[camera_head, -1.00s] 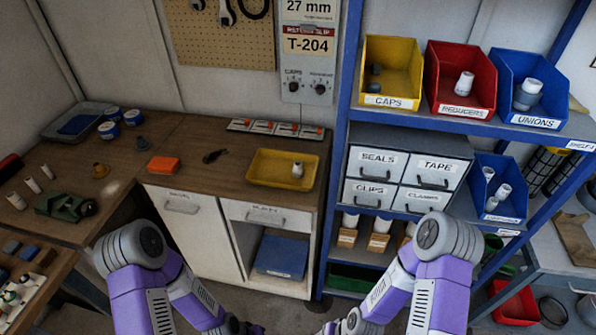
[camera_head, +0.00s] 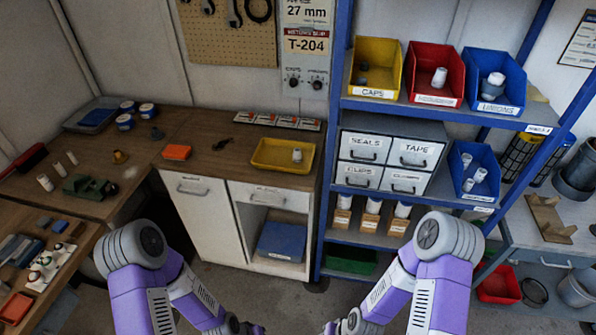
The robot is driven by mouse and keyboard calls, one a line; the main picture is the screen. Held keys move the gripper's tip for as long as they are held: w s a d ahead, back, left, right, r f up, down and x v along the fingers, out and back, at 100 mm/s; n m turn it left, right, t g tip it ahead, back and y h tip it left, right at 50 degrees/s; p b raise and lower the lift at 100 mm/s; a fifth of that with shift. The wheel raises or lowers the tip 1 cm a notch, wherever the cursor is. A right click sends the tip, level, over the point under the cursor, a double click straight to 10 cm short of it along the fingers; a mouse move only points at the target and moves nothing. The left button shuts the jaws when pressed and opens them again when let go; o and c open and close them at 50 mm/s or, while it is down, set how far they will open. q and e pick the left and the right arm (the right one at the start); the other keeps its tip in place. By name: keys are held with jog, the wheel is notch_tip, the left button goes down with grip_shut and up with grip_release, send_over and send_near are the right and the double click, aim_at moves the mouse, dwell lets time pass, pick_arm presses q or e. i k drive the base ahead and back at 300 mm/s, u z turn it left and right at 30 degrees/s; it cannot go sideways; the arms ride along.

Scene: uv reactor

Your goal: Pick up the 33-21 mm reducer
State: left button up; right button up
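A white fitting (camera_head: 439,77) stands in the red bin (camera_head: 423,98) on the top shelf. That bin's label reads REDUCERS; I cannot read a size on the fitting. Another small white fitting (camera_head: 297,155) stands in the yellow tray (camera_head: 268,169) on the wooden counter; its type is too small to tell. Both my arms reach down to the bottom edge of the head view, well short of the shelf and tray.
The yellow CAPS bin (camera_head: 373,93) and blue UNIONS bin (camera_head: 493,107) flank the red bin. Grey drawers (camera_head: 389,165) sit below. A green vise (camera_head: 91,187) and small parts occupy the left bench. Floor (camera_head: 285,310) between my arms and the cabinet is clear.

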aim_at(297, 155)
jog(key=u, duration=0.5)
jog(key=i, duration=1)
jog(key=z, duration=0.4)
